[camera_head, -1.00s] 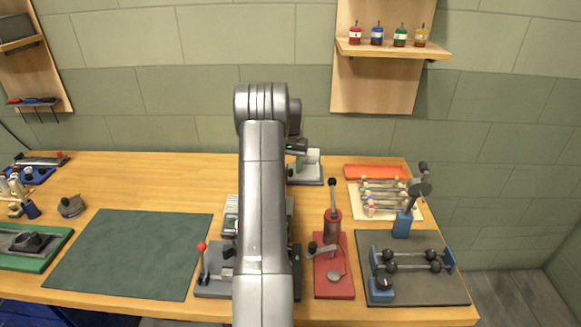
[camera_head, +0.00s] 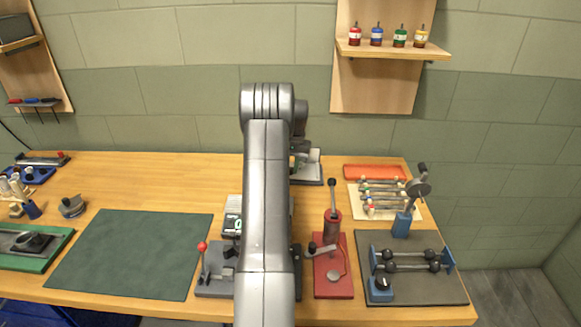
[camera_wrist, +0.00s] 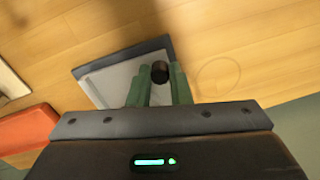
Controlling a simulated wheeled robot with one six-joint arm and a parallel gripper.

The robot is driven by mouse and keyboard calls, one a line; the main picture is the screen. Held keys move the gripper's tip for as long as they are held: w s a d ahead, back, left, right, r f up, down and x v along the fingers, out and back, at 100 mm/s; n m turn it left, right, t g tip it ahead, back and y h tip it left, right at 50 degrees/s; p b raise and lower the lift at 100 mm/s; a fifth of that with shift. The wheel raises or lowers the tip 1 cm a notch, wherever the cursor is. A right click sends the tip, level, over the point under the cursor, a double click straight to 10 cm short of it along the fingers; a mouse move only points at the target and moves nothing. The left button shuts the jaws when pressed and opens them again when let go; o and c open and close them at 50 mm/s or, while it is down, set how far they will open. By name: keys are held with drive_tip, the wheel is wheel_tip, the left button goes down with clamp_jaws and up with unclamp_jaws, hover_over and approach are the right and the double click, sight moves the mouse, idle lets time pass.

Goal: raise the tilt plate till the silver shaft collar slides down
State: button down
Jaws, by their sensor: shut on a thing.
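The tilt plate (camera_wrist: 108,84) is a pale panel on a dark base in the wrist view. In the head view the plate (camera_head: 314,156) shows at the back of the bench, partly behind my arm. My gripper (camera_wrist: 159,82) has green fingers, shut on a black knob (camera_wrist: 160,72) at the plate's edge. In the head view my arm hides most of the gripper. The plate's exact tilt is hard to tell.
An orange tray (camera_head: 375,172) and a rack of rods (camera_head: 382,190) stand to the right. A red lever press (camera_head: 333,265) and a grey fixture with a red-knobbed lever (camera_head: 214,285) flank my arm. The green mat (camera_head: 130,254) at left is clear.

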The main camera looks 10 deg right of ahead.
drive_tip(key=shift+s+d+r+t+y+p, duration=0.15)
drive_tip(key=shift+d+r+y+p, duration=0.25)
drive_tip(key=shift+r+y, duration=0.35)
drive_tip(key=shift+s+d+r+t+y+p, duration=0.15)
drive_tip(key=shift+d+r+y+p, duration=0.25)
drive_tip(key=shift+y, duration=0.45)
drive_tip(key=shift+w+r, duration=0.1)
drive_tip(key=c, duration=1.3)
unclamp_jaws()
drive_tip(key=shift+d+r, duration=0.1)
drive_tip(key=b+v, duration=0.1)
drive_tip(key=v, duration=1)
drive_tip(key=shift+d+r, duration=0.1)
drive_tip(key=shift+r, duration=0.3)
